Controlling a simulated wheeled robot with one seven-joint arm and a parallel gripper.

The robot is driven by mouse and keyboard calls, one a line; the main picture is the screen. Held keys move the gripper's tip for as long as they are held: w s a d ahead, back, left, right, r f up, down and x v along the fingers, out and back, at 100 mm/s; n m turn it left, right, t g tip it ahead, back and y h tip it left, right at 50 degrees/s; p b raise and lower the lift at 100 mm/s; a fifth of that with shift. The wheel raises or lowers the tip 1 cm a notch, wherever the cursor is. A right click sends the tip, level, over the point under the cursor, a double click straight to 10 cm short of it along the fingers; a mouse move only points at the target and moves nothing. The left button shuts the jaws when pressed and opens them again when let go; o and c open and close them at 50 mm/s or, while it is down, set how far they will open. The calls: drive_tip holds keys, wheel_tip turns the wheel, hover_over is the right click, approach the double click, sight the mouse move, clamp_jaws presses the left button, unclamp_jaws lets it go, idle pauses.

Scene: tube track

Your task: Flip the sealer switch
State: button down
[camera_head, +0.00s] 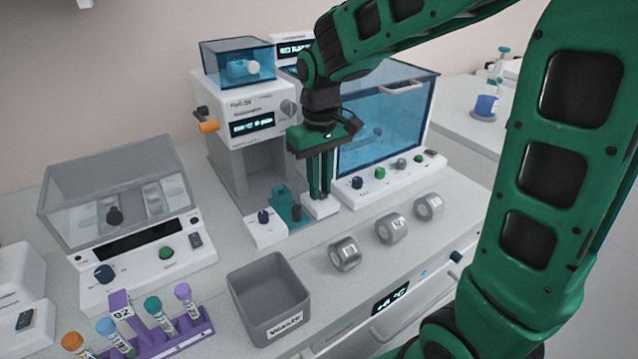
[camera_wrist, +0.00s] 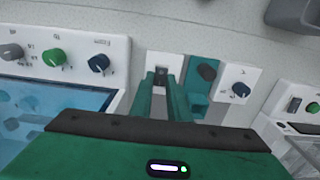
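The sealer (camera_head: 230,160) is the tall white and grey machine at the middle back, with a lit display and an orange handle. At its front right foot is a small white panel (camera_head: 322,209); the same panel in the wrist view (camera_wrist: 163,60) carries a small dark switch (camera_wrist: 161,74). My gripper (camera_head: 320,194) points down over this panel. In the wrist view the fingertips (camera_wrist: 161,86) stand a narrow gap apart at the switch, with nothing held. Contact with the switch cannot be told. The fingers hide the switch in the head view.
Left of the fingers are a teal slide (camera_head: 290,208) and a white panel with a blue knob (camera_head: 264,217). A blue-windowed cabinet (camera_head: 385,120) stands close on the right. Several metal rolls (camera_head: 345,254), a grey waste bin (camera_head: 268,298) and a purple tube rack (camera_head: 165,340) stand in front.

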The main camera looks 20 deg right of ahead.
sight(324, 195)
drive_tip(key=shift+s+t, duration=0.15)
drive_tip(key=shift+t, duration=0.45)
drive_tip(key=c, duration=1.7)
unclamp_jaws()
drive_tip(key=r, duration=0.7)
drive_tip(key=s+r, duration=0.1)
drive_tip(key=r, duration=0.2)
drive_tip(key=shift+d+r, duration=0.2)
drive_tip(key=shift+r, duration=0.15)
drive_tip(key=shift+d, duration=0.1)
